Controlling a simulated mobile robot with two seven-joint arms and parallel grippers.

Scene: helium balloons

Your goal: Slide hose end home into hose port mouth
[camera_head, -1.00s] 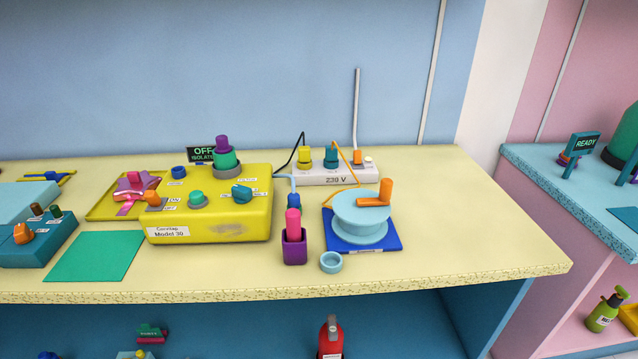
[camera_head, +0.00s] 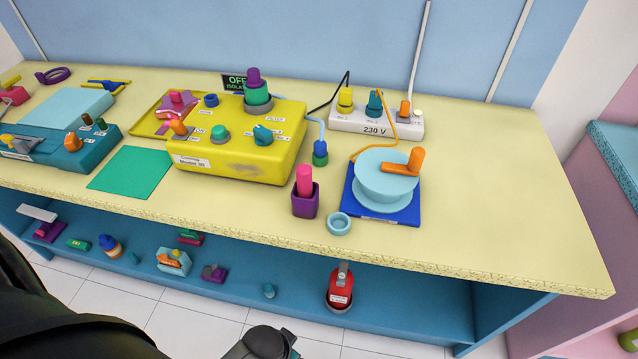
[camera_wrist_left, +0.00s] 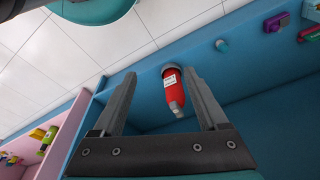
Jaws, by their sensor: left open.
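A light-blue hose (camera_head: 316,122) leaves the right side of the yellow machine (camera_head: 235,155). Its end, a blue and green fitting (camera_head: 320,153), stands on the table behind a purple cup holding a pink stick. I cannot tell which part is the hose port mouth. In the left wrist view my left gripper (camera_wrist_left: 160,80) is open and empty, its fingers pointing towards the lower shelf, with a red bottle (camera_wrist_left: 177,88) beyond them. It is well away from the hose end. My right gripper is in neither view.
The purple cup (camera_head: 305,205), a light-blue ring (camera_head: 339,224) and a reel (camera_head: 385,182) on a blue plate stand near the hose end. A power strip (camera_head: 375,121) with plugs is behind. The table's right part is clear. Small items sit on the lower shelf.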

